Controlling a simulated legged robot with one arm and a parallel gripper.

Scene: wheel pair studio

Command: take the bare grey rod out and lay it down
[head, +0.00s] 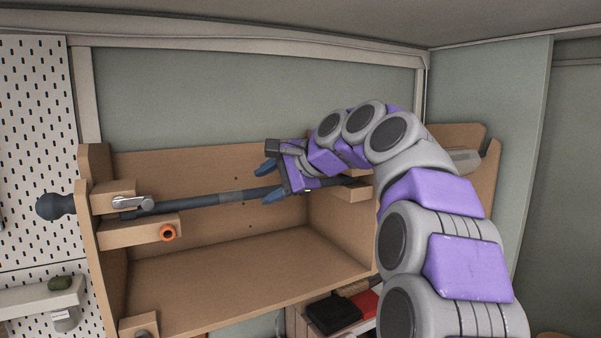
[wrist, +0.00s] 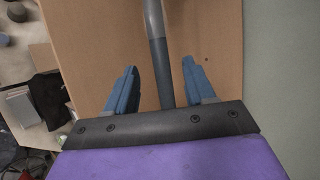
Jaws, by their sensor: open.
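The grey rod (head: 217,199) lies across the upper part of a wooden rack (head: 190,168) in the head view. Its left part rests at a wooden block with a silver lever latch (head: 132,203). A dark round knob (head: 57,206) sticks out past the rack's left side, in line with the rod. My gripper (head: 268,181) is at the right part of the rod, its blue fingers open. In the wrist view the rod (wrist: 157,55) runs between the two spread fingertips of my gripper (wrist: 162,88), apart from both. My gripper and arm hide the rod's right part.
The rack's lower shelf (head: 240,277) is mostly bare. A white pegboard (head: 35,130) stands at the left. Black and red items (head: 335,312) lie below the rack.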

